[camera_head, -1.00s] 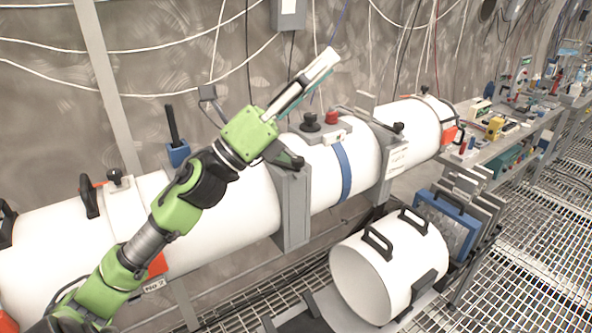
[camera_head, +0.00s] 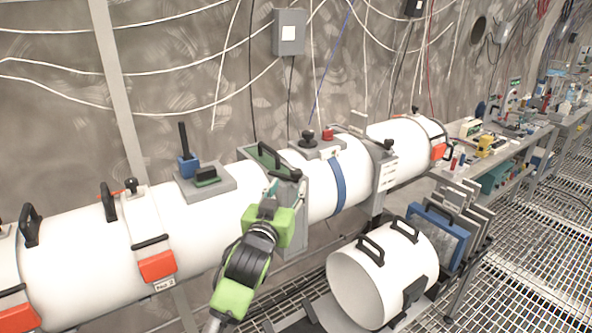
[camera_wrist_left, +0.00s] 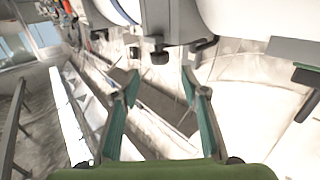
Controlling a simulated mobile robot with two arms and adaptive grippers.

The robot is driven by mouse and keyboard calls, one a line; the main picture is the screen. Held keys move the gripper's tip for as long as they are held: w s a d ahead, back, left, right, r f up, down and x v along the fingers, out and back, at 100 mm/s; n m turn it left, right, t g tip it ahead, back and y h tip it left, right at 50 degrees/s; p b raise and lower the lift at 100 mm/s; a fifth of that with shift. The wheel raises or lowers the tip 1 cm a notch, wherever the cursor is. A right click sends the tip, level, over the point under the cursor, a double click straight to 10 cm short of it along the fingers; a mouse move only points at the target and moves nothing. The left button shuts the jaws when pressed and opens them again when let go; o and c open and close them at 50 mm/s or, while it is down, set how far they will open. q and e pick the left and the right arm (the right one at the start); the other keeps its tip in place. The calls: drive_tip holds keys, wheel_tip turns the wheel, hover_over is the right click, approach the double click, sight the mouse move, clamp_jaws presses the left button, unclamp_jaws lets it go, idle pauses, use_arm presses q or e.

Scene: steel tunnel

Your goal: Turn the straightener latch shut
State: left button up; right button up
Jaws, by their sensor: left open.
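A white tube (camera_head: 85,240) runs across the head view, with a grey block (camera_head: 298,235) clamped around its middle. A black knob (camera_head: 295,174) sits at the block's upper front edge. I cannot tell for sure which part is the straightener latch. My left gripper (camera_head: 273,186) is in front of the block, near the knob, and partly hides the block's face. In the left wrist view its two fingers (camera_wrist_left: 160,85) are apart with nothing between them. A dark knob (camera_wrist_left: 158,56) hangs just beyond the fingertips, apart from them. My right gripper is in neither view.
A blue block with an upright black lever (camera_head: 186,160) stands on the tube to the left. A red button (camera_head: 327,134) is on top to the right. A loose white tube section with handles (camera_head: 375,280) lies below right. A cluttered bench (camera_head: 500,150) stands at the far right.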

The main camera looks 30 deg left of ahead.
sight(294, 175)
use_arm(q)
drive_tip(key=p+x, duration=0.1)
drive_tip(key=x, duration=0.7)
drive_tip(key=shift+w+r+p, duration=0.1)
drive_tip(key=shift+p, duration=0.25)
drive_tip(key=shift+w+a, duration=0.2)
drive_tip(key=shift+w, duration=0.2)
clamp_jaws()
